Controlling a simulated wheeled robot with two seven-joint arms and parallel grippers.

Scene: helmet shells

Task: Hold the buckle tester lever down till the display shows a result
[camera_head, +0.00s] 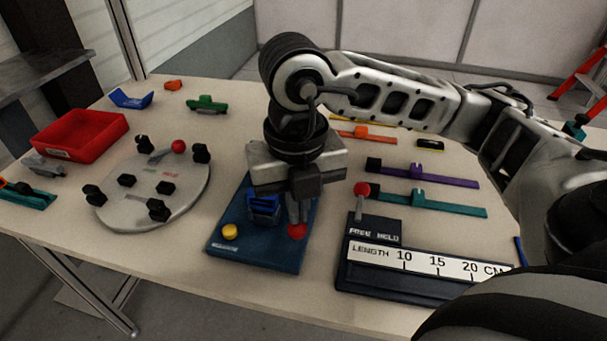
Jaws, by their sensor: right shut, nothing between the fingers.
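The buckle tester appears to be the dark blue plate (228,244) at the front middle of the table. It carries a blue block (262,207), a yellow button (230,231) and a red knob (297,231). My right gripper (298,217) points down over the plate. Its fingers are shut, with their tips at or just above the red knob; I cannot tell whether they touch it. The gripper hides part of the plate and most of the lever. I cannot make out a display result. My left gripper is not in view.
A length gauge (425,268) with a red-knobbed lever (361,190) stands close on the right. A round grey fixture (185,205) with black blocks is on the left, beside a red tray (82,138). Purple (440,177) and teal straps (445,206) lie to the right.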

